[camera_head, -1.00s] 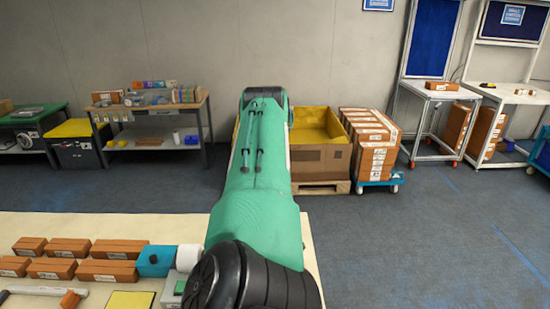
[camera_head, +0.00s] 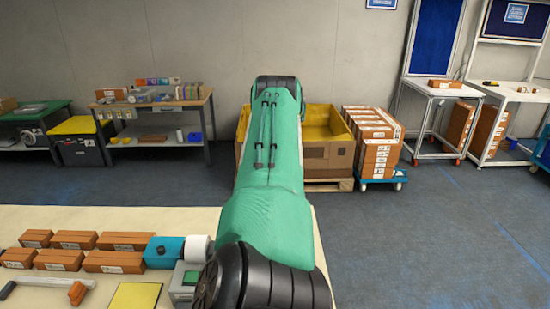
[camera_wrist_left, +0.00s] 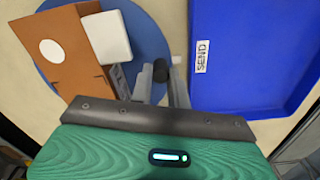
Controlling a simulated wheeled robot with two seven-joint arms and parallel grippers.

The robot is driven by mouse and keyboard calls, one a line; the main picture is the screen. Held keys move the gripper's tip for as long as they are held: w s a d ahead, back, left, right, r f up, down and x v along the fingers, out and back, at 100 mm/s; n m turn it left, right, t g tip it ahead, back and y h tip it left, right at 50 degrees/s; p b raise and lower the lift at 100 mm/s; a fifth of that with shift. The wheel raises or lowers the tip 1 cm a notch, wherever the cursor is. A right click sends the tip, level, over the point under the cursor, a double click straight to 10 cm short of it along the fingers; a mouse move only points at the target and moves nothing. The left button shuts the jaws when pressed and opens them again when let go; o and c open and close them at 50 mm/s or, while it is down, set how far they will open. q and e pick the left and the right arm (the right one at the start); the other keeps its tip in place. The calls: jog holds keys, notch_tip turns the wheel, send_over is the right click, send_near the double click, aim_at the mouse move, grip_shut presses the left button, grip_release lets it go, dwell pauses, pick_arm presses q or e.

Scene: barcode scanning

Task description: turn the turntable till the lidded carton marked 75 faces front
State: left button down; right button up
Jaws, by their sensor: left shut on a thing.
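In the left wrist view, a round blue turntable (camera_wrist_left: 151,38) lies on the pale table at the upper left. A brown carton (camera_wrist_left: 55,50) with a white round spot stands on it, beside a white box (camera_wrist_left: 107,37). A small face with dark print shows at the carton's lower right; no number is readable. My left gripper (camera_wrist_left: 163,82) is at the turntable's right edge, its fingers shut on a black knob (camera_wrist_left: 160,70). The head view shows neither the turntable nor a gripper; a green arm fills its middle. My right gripper is not in view.
A blue bin (camera_wrist_left: 225,75) marked SEND lies close to the right of my left gripper. In the head view, the table (camera_head: 25,221) holds several brown boxes (camera_head: 113,261), a blue box (camera_head: 163,252), a white roll (camera_head: 198,249) and a yellow pad (camera_head: 134,297).

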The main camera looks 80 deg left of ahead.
pick_arm(q)
jog(key=shift+s, duration=0.15)
dwell(0.4)
jog(key=c, duration=1.3)
grip_release()
jog(key=shift+c, duration=0.2)
jog(key=shift+r, duration=0.1)
notch_tip(320, 180, up, 14)
jog(key=b, duration=0.2)
jog(key=shift+f, duration=0.25)
